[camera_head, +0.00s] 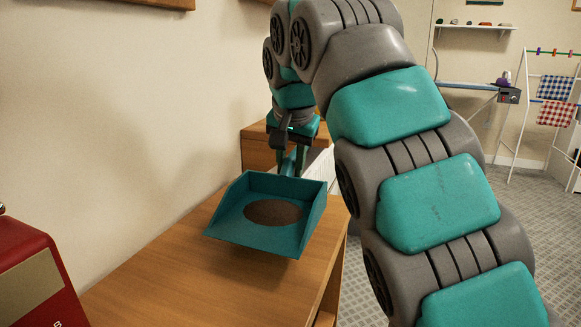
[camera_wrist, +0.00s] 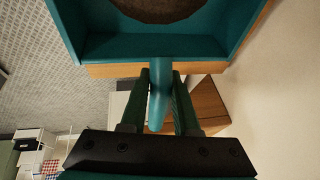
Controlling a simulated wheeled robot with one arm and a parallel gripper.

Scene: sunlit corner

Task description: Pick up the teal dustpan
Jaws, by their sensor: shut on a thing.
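The teal dustpan (camera_head: 290,190) is above the wooden table top in the head view, with a round brown patch on its floor. Its open front faces toward me. My gripper (camera_head: 291,160) is at the back of the dustpan, by its handle. In the wrist view, my gripper (camera_wrist: 160,95) is shut on the handle of the teal dustpan (camera_wrist: 160,47), with one finger on each side. A shadow lies under the pan. The head view does not clearly show how far the pan is above the table.
The wooden table (camera_head: 190,265) is mostly bare. A red object (camera_head: 35,275) stands at its left front. A wooden box-like piece (camera_head: 258,148) is behind the table. An ironing board (camera_head: 470,88) and a drying rack (camera_head: 553,85) stand at the right back.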

